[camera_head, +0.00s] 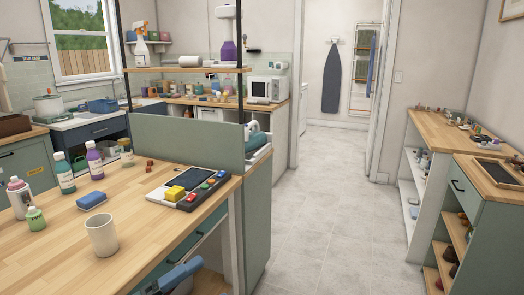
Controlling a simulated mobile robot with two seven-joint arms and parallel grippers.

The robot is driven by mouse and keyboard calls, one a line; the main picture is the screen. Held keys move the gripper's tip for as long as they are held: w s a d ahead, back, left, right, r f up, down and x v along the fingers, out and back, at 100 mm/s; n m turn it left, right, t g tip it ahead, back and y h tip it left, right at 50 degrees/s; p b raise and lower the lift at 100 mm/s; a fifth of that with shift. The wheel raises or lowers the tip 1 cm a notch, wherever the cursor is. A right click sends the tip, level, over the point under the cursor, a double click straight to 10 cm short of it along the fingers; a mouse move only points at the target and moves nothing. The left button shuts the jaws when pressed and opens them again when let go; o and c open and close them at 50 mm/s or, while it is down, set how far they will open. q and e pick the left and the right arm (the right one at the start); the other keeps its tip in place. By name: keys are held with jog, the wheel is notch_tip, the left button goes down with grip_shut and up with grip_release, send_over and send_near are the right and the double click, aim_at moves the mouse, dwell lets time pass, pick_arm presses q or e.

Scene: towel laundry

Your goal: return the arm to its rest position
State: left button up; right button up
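Neither of my grippers can be made out in the head view, and no arm of mine can be clearly made out. A blue and grey shape (178,278) shows at the bottom edge, below the front edge of the wooden worktop (150,205). I cannot tell what it is. No towel can be clearly made out on the worktop.
On the worktop stand a white cup (101,236), a blue sponge (91,200), several bottles and a dark panel (187,186) with a yellow block (175,193). A green divider (185,142) stands behind. The tiled floor (325,215) is clear; shelves (430,190) line the right.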

pick_arm(q)
jog(key=s+a+f+n+t+y, duration=0.1)
jog(key=a+f+n+y, duration=0.1)
jog(key=f+n+y, duration=0.4)
jog(key=s+a+f+n+t+y, duration=0.2)
jog(key=f+n+y, duration=0.4)
jog(key=f+n, duration=0.4)
jog(key=n, duration=0.3)
jog(key=shift+s+f+n+y+p, duration=0.2)
jog(key=shift+s+n+y+p, duration=0.05)
jog(key=shift+n+y+p, duration=0.1)
jog(key=s+f+n+g, duration=0.1)
jog(key=s+f, duration=0.2)
jog(key=s+f+n+g+y, duration=0.1)
jog(key=s+f+n, duration=0.1)
jog(key=s+f, duration=0.1)
jog(key=s+f+n+g+y, duration=0.1)
jog(key=s+f+n+g, duration=0.1)
jog(key=s+f, duration=0.1)
jog(key=shift+f+n, duration=0.25)
jog(key=shift+f, duration=0.2)
